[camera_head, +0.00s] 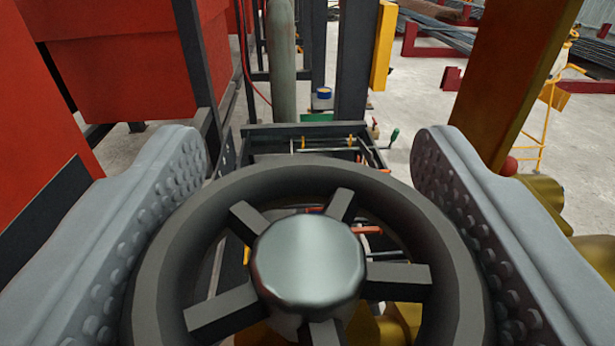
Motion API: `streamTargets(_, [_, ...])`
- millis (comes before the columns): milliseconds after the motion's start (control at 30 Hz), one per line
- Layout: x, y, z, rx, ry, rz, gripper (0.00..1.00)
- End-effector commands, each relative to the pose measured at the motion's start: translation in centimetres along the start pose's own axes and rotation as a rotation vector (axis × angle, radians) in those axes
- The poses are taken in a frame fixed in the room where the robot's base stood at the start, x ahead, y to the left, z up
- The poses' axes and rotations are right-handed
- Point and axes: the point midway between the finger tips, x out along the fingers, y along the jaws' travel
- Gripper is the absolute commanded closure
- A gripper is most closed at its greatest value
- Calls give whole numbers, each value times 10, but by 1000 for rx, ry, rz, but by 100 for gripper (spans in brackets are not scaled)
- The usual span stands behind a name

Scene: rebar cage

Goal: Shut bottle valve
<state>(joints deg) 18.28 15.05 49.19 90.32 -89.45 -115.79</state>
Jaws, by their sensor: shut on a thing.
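The bottle valve's dark round handwheel (172,262) fills the lower middle of the view. It has several spokes and a shiny grey hub. My gripper (312,160) has one grey, studded finger on each side of the wheel. It is shut on the wheel across its rim, with the rim close against the lower parts of both pads. Yellow brass-coloured valve parts (390,326) show below the wheel through its gaps. The wheel hides most of the valve body and the bottle under it.
Red metal boxes (120,65) on a dark frame stand at the left. A grey-green cylinder (282,60) stands upright behind. A dark cart (268,135) with tools lies just beyond the wheel. A brown-yellow post (515,75) rises at the right. Pale floor (420,100) is open beyond.

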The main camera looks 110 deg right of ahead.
Motion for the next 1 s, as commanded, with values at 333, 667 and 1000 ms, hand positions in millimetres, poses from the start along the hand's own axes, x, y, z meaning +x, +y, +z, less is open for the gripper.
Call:
streamTargets(333, [-1,2,0,2,1,251,62])
streamTargets(667, [-1,5,0,2,1,404,62])
streamTargets(1000, [-2,7,0,2,2,484,62])
